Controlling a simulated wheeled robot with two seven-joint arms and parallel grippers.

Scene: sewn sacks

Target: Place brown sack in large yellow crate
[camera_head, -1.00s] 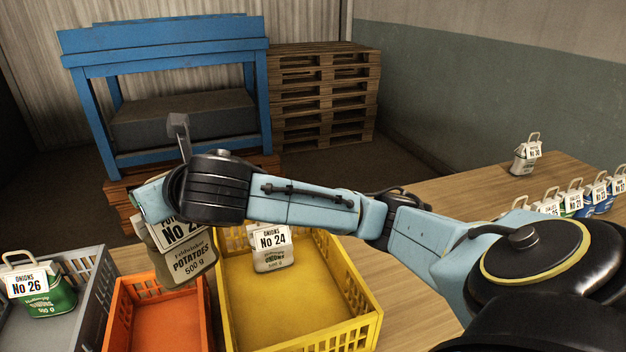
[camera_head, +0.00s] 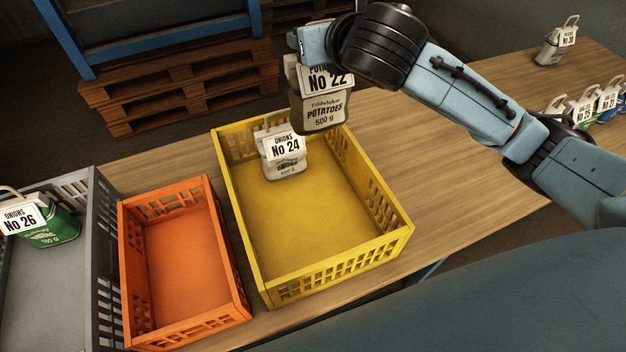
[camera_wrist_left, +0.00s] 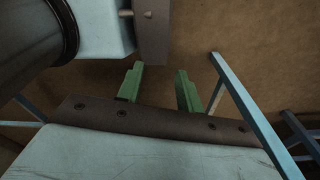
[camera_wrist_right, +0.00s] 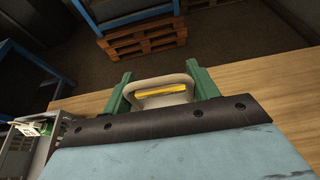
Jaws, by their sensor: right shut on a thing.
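The brown sack (camera_head: 321,110), labelled potatoes No 22, hangs upright from my right gripper over the far right corner of the large yellow crate (camera_head: 262,283). My right gripper is mostly hidden behind my arm in the head view. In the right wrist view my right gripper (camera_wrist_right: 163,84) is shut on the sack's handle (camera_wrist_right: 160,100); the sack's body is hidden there. A white sack (camera_head: 286,163), labelled onions No 24, stands inside the yellow crate at its far end. My left gripper (camera_wrist_left: 160,83) shows open and empty in the left wrist view, away from the crates.
An orange crate (camera_head: 137,281) stands left of the yellow one, empty. A grey crate (camera_head: 103,258) holds a green and white sack (camera_head: 52,226). The yellow crate's near floor is clear.

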